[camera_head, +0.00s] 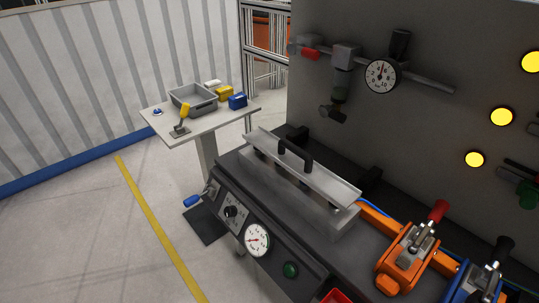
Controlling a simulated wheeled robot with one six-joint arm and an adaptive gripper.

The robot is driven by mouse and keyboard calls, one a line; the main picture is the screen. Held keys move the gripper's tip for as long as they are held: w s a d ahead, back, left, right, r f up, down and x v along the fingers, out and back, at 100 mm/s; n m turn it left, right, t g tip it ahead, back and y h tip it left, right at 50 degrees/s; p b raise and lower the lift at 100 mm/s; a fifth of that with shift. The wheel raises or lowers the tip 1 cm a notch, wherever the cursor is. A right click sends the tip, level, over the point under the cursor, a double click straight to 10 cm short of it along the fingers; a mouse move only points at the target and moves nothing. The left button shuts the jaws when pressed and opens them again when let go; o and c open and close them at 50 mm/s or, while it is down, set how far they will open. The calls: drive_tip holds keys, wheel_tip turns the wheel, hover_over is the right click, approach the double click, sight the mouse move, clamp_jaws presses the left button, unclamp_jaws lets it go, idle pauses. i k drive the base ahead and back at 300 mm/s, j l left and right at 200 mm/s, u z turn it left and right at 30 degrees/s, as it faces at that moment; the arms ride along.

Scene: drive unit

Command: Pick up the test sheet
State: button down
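I cannot clearly make out a test sheet in the head view. A small white item (213,83) lies at the back of the small side table (158,128), but it is too small to identify. A long pale metal plate (335,181) with a black handle (295,155) rests on a grey block (290,191) on the drive unit's bench. My gripper is not in view.
The side table also holds a grey bin (193,102), yellow (224,93) and blue (238,101) boxes, and a yellow-handled tool (183,115). Gauges, orange (405,258) and blue (472,285) units crowd the bench. The floor at left (75,225) is clear.

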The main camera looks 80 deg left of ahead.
sight(341, 194)
drive_tip(key=u, duration=1.8)
drive_tip(key=j+z, duration=0.1)
drive_tip(key=z, duration=0.2)
drive_tip(key=j+z, duration=0.1)
drive_tip(key=z, duration=0.2)
drive_tip(key=j+z, duration=0.2)
drive_tip(key=j, duration=0.2)
drive_tip(key=k+j+z, duration=0.15)
drive_tip(key=j, duration=0.2)
drive_tip(key=k+j+z, duration=0.2)
drive_tip(key=j, duration=0.2)
drive_tip(key=j+z, duration=0.2)
drive_tip(key=j, duration=0.15)
